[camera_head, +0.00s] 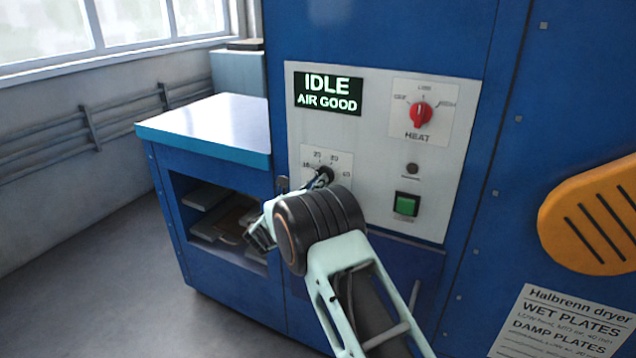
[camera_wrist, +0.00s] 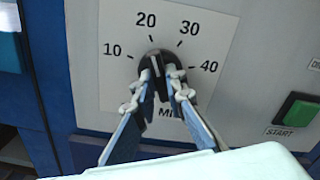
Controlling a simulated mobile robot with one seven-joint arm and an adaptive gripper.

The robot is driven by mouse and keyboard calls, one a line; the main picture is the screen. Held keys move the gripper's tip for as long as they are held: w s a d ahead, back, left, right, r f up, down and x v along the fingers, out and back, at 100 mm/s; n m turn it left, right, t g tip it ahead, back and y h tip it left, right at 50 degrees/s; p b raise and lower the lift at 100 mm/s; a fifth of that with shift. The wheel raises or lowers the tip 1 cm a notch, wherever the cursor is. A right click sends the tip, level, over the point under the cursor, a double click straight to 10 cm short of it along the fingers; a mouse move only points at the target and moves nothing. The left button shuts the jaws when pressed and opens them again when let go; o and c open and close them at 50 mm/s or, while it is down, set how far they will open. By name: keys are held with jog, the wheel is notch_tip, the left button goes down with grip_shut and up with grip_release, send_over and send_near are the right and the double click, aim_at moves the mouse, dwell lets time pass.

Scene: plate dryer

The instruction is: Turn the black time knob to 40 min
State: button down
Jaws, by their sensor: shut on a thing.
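The black time knob (camera_wrist: 156,64) sits on a white dial plate (camera_wrist: 205,22) marked 10, 20, 30 and 40 in the wrist view. A pale line on the knob points roughly upward, near the 20 mark; its exact reading is hard to tell. My gripper (camera_wrist: 162,80) is shut on the knob, one finger on each side. The fingers hide the lower part of the dial and part of its lettering. In the head view the knob is mostly hidden by my gripper (camera_head: 322,178).
The display (camera_head: 328,93) reads IDLE, AIR GOOD. A red heat knob (camera_head: 421,114) is at the upper right, with a green start button (camera_head: 407,204) below it. A blue side cabinet (camera_head: 205,125) with an open shelf stands at the left.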

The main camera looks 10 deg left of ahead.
jog(key=shift+f+m+b, duration=0.15)
jog(key=shift+m+b, duration=0.15)
jog(key=shift+b, duration=0.35)
jog(key=m+b, duration=1.9)
jog(key=b, duration=0.9)
jog(key=shift+b, duration=0.4)
jog(key=shift+m, duration=0.3)
jog(key=c, duration=2)
grip_release()
jog(key=shift+o, duration=0.2)
jog(key=v, duration=1.2)
